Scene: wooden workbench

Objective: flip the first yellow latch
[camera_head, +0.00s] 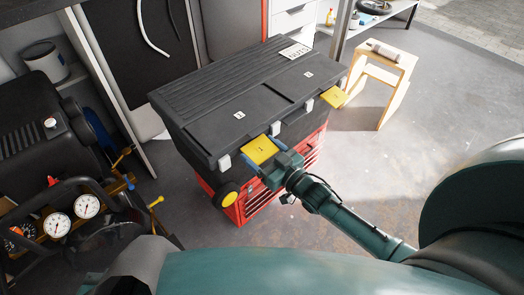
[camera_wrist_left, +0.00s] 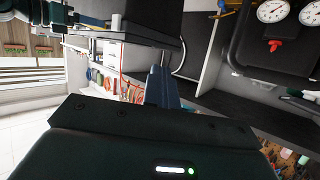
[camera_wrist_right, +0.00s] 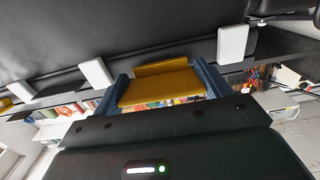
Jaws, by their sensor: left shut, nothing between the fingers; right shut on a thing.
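A black toolbox (camera_head: 235,100) with a ribbed lid stands on a red drawer cabinet (camera_head: 240,207). Two yellow latches show on its front side: the near latch (camera_head: 259,149) and the far latch (camera_head: 334,97). Both stick outward from the box. My right gripper (camera_head: 262,147) is shut on the near latch, one blue finger at each side edge. In the right wrist view this latch (camera_wrist_right: 160,85) spans between the fingers below the dark lid edge. My left gripper (camera_wrist_left: 160,87) shows only in its own wrist view, fingers together and empty, away from the toolbox.
A compressor with gauges (camera_head: 58,224) stands at the left, close to the toolbox. A wooden stool (camera_head: 382,75) stands at the right behind. The grey floor to the right of the toolbox is open. A white drawer unit (camera_head: 292,22) is at the back.

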